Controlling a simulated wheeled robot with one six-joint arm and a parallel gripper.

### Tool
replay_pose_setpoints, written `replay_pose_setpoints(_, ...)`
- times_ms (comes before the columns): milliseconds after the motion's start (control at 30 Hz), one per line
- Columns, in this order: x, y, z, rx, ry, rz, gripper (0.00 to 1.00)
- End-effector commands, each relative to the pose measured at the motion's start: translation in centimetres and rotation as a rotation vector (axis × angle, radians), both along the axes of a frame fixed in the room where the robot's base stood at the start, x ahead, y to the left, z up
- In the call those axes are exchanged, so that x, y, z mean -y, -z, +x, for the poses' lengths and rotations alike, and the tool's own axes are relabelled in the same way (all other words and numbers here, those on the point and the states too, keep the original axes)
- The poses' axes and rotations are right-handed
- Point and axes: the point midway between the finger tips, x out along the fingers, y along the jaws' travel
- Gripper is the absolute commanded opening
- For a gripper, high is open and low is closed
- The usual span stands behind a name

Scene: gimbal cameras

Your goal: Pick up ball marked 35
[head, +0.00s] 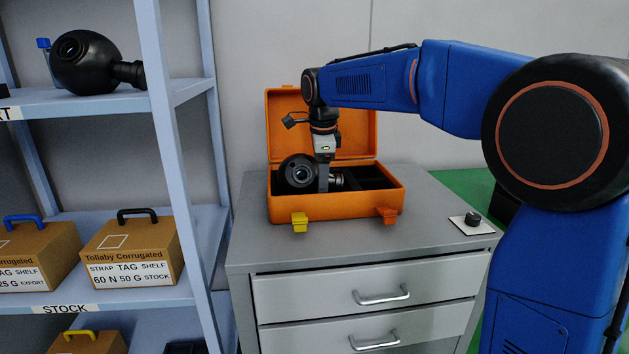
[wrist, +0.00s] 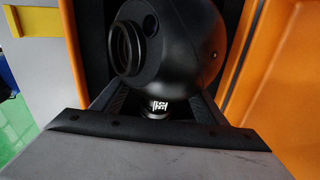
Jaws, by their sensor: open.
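A black ball-shaped camera (head: 299,172) with a lens lies in the open orange case (head: 335,206) on the cabinet. In the wrist view the ball (wrist: 185,40) fills the top middle, its lens toward the left. A small white mark on its neck is too small and skewed to read. My gripper (head: 323,184) points down into the case at the neck, right of the ball. Its open dark fingers (wrist: 157,104) appear on either side of the neck; contact cannot be told. Another black ball camera (head: 85,62) stands on the upper shelf at left; no number on it is readable.
The case's raised lid (head: 320,115) stands behind my gripper, and its right compartment looks empty. A small black knob on a white plate (head: 473,220) sits at the cabinet top's right. Shelves with cardboard boxes (head: 130,250) stand at left. The cabinet's front top is clear.

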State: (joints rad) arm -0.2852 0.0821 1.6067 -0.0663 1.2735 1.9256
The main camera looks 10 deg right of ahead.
Motion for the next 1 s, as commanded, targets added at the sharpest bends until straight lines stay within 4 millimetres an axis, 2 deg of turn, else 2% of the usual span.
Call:
replay_pose_setpoints(267,0.0,0.3,0.0,0.0,0.0,0.0,0.66)
replay_pose_setpoints(533,0.0,0.3,0.0,0.0,0.0,0.0,0.02)
replay_pose_setpoints(833,0.0,0.0,0.1,0.001,0.0,0.001,0.0)
replay_pose_setpoints(1000,0.0,-1.9,0.1,0.003,0.0,0.001,0.0)
